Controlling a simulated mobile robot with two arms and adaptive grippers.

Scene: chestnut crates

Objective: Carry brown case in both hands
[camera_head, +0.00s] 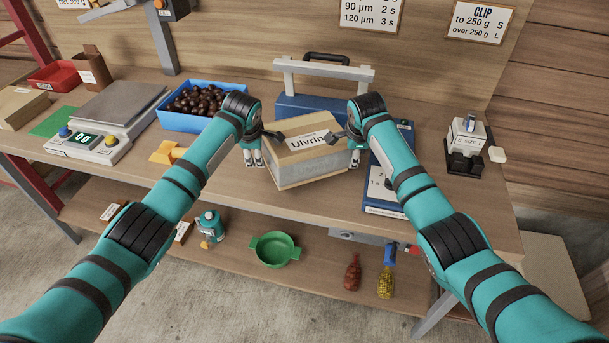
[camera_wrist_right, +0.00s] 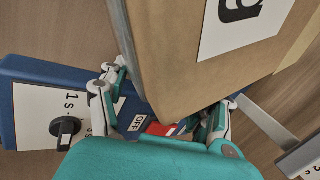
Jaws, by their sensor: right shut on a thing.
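The brown case (camera_head: 306,170) is a cardboard-coloured box with a white "Ulvrin" label on top. It is at the middle of the bench near the front edge, slightly turned; I cannot tell whether it touches the bench. My left gripper (camera_head: 252,157) is at its left end, fingers pointing down; their hold is unclear. My right gripper (camera_head: 355,157) is shut on the case at its right end. In the right wrist view, the case (camera_wrist_right: 170,55) fills the upper middle with an end between the fingers of the right gripper (camera_wrist_right: 160,105).
A blue machine with a handle (camera_head: 326,59) stands behind the case, and a blue panel (camera_head: 384,207) lies to its right. A blue crate (camera_head: 190,125) of chestnuts and a scale (camera_head: 97,149) are on the left. A small device (camera_head: 465,147) is at right. A green bowl (camera_head: 274,250) sits on the lower shelf.

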